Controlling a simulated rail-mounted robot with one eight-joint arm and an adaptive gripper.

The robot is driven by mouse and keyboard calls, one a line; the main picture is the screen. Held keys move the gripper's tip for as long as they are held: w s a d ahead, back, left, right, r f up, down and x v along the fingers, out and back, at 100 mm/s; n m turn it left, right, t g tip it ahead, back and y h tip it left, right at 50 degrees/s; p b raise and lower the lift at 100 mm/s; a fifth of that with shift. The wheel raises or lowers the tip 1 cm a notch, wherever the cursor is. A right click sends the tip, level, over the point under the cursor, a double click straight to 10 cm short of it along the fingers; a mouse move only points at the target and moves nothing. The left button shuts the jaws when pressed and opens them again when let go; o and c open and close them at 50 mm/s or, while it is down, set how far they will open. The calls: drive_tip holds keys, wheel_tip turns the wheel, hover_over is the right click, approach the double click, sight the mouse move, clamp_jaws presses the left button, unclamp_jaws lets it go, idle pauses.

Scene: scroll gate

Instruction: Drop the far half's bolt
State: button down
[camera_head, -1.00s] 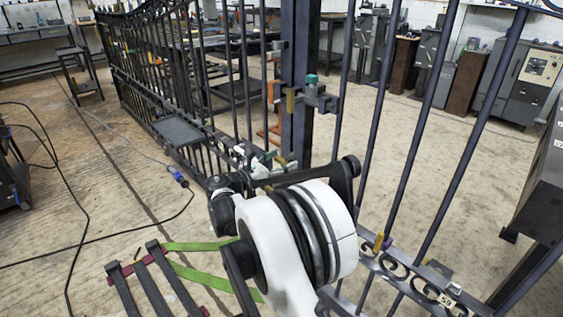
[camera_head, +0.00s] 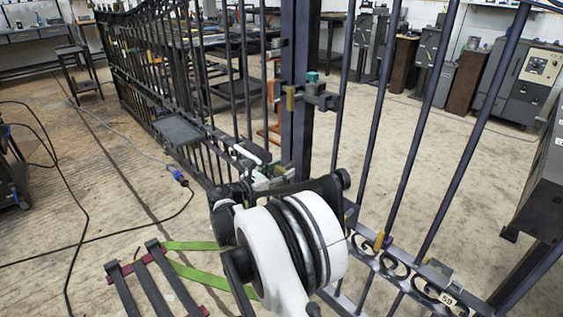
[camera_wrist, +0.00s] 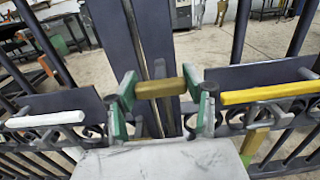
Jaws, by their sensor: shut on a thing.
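The gate's far half (camera_head: 170,85) stands at the left in the head view, a dark barred leaf reaching away. In the wrist view a brass-coloured bar (camera_wrist: 160,88) lies between the green-sided fingers of my gripper (camera_wrist: 162,92). My gripper is shut on this bar, in front of dark upright plates (camera_wrist: 135,40) at the middle of the gate. In the head view my own arm hides most of the gripper and the grip. The lower end of the bolt is hidden.
A white handle (camera_wrist: 45,119) is left of my gripper and a yellow handle (camera_wrist: 265,93) is right of it. The near half's bars (camera_head: 410,140) stand at the right. A dark post (camera_head: 297,80) rises behind. Cables (camera_head: 65,205) lie on the floor.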

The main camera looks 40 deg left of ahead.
drive_tip(key=shift+f, duration=1.45)
drive_tip(key=c, duration=0.8)
unclamp_jaws()
drive_tip(key=shift+c, duration=0.2)
drive_tip(key=shift+s, duration=0.1)
drive_tip(key=s+a, duration=0.1)
drive_tip(key=s, duration=1)
drive_tip(key=shift+s+a, duration=0.35)
drive_tip(key=shift+a, duration=0.05)
